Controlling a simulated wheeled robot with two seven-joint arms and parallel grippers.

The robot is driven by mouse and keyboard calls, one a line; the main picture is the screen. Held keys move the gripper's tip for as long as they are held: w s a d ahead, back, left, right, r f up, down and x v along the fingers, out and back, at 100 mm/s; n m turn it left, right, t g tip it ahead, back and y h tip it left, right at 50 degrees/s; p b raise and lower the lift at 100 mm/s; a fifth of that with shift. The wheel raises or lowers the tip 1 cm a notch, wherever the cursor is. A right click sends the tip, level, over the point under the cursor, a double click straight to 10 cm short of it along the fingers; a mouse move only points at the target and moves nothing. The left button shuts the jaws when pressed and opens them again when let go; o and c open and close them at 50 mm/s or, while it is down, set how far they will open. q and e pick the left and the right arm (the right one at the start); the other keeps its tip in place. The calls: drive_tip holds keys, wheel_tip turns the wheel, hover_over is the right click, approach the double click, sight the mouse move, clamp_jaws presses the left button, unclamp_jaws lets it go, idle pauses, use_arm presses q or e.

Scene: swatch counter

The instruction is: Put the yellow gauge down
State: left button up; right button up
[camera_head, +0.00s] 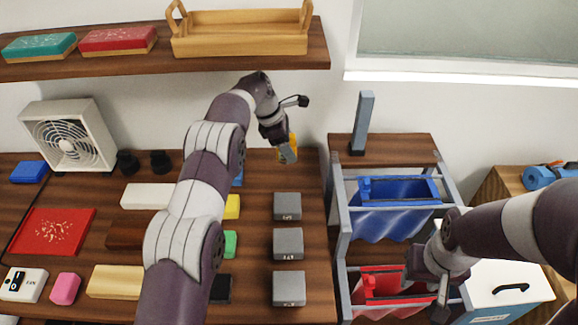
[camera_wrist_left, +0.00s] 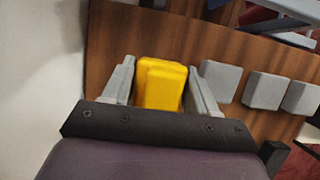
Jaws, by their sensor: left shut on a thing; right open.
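The yellow gauge (camera_wrist_left: 160,84) is a yellow block between the two grey fingers of my left gripper (camera_wrist_left: 162,82) in the left wrist view. In the head view, my left gripper (camera_head: 287,153) is at the back of the counter, near the wall, and a little yellow of the gauge (camera_head: 294,141) shows beside its fingers. The gripper is shut on the gauge. I cannot tell whether the gauge touches the counter. My right gripper (camera_head: 430,280) is open and empty at the lower right, by the red bag.
Several grey blocks (camera_head: 287,206) stand in a column in front of my left gripper. Other coloured blocks and a red tray (camera_head: 52,232) lie to the left. A rack with a blue bag (camera_head: 398,192) and a red bag (camera_head: 392,284) stands right. A shelf (camera_head: 100,66) hangs above.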

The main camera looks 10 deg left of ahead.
use_arm(q)
wheel_tip(320, 180, down, 7)
drive_tip(key=shift+w+f+p, duration=0.15)
drive_tip(key=shift+p, duration=0.4)
drive_tip(key=shift+f, duration=0.1)
drive_tip(key=shift+f, duration=0.1)
drive_tip(key=shift+f+b, duration=0.2)
drive_tip(key=shift+b, duration=0.1)
drive_tip(key=o, duration=0.9)
drive_tip(key=shift+r, duration=0.1)
drive_tip(key=shift+o, duration=0.2)
